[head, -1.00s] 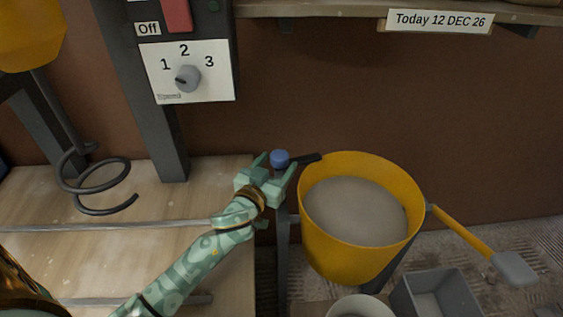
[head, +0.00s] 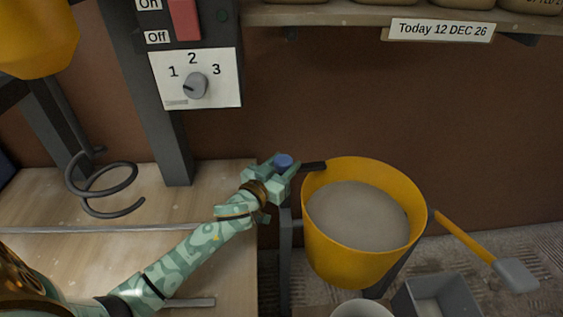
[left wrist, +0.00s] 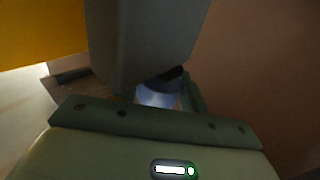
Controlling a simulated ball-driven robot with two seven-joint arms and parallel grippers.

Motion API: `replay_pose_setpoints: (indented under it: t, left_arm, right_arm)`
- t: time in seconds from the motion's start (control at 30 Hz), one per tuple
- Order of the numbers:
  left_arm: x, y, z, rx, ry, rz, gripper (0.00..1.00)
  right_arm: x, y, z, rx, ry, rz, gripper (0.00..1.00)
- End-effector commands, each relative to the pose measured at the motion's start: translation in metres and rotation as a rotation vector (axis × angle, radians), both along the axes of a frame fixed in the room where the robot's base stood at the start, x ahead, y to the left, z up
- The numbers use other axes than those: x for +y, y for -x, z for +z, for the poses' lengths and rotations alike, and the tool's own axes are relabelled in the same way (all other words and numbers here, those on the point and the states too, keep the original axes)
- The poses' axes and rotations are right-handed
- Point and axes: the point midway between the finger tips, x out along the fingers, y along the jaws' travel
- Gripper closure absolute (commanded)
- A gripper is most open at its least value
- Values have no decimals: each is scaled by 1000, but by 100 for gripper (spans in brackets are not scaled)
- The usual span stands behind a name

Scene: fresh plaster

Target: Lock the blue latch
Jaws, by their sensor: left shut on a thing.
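The blue latch knob (head: 283,161) sits at the left end of a short dark lever (head: 313,167) beside the rim of a yellow bucket (head: 320,240). My left gripper (head: 279,166) is shut on the blue knob, with its fingers on either side. In the left wrist view the blue knob (left wrist: 158,95) shows partly between the gripper parts, blurred and largely hidden. My right gripper is not in view.
The yellow bucket holds grey plaster, and a trowel-like tool (head: 480,248) reaches out at its right. A grey tray (head: 436,298) and a pale round container (head: 362,309) stand in front. A control panel with a dial (head: 195,85) is at the upper left.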

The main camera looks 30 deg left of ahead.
Motion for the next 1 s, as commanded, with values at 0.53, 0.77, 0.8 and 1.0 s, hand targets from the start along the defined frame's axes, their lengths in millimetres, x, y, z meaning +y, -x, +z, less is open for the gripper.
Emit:
replay_pose_setpoints:
  t: [0.53, 0.77, 0.8, 1.0]
  left_arm:
    - [0, 1, 1, -2, 2, -144, 46]
    - [0, 1, 1, -1, 1, -143, 36]
    - [0, 1, 1, -1, 1, -142, 36]
    - [2, 14, 2, 0, 3, -143, 36]
  right_arm:
    - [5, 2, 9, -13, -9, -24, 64]
    - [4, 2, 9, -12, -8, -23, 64]
    - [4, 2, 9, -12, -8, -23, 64]
    - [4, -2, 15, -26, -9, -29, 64]
